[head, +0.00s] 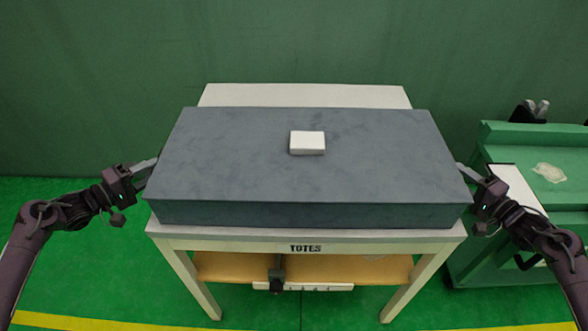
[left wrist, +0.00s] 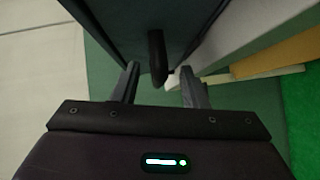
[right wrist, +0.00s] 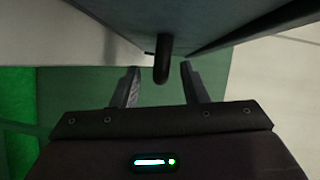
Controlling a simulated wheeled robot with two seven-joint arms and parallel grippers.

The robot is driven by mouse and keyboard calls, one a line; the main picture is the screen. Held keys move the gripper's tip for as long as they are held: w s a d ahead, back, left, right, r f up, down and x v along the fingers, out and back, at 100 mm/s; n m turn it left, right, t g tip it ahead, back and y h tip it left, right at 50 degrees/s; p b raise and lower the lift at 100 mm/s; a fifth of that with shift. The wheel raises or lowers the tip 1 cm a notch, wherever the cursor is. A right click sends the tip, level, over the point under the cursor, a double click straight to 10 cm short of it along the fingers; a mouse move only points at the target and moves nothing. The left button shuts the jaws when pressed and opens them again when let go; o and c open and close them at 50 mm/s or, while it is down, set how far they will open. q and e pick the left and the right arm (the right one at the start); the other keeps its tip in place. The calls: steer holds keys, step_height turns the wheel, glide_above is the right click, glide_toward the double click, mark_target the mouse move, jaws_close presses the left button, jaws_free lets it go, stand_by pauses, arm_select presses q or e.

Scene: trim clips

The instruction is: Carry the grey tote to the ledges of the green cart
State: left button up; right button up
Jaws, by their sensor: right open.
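The grey tote (head: 300,185) is a wide, closed box lying flat on a white table labelled TOTES (head: 305,235). A dark handle shows on its left end in the left wrist view (left wrist: 156,55) and another on its right end in the right wrist view (right wrist: 162,58). My left gripper (head: 150,170) is open at the left end, its fingers apart on either side of the handle. My right gripper (head: 470,177) is open at the right end, also with the handle between its spread fingers. The green cart (head: 535,140) stands at the right, partly behind my right arm.
A small white block (head: 307,143) lies on the tote's top. A pale patch (head: 549,172) shows on the cart's green surface. A tan shelf (head: 345,268) sits under the table. A green wall (head: 290,45) stands close behind. Green floor (head: 85,270) is clear at left.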

arm_select(q)
steer(key=shift+x, duration=0.75)
arm_select(e)
steer(key=shift+x, duration=0.8)
arm_select(q)
steer(key=shift+c, duration=0.4)
arm_select(e)
steer(key=shift+c, duration=0.4)
arm_select(q)
jaws_close()
arm_select(e)
jaws_close()
arm_select(q)
steer(key=shift+r, duration=0.25)
arm_select(e)
steer(key=shift+r, duration=0.3)
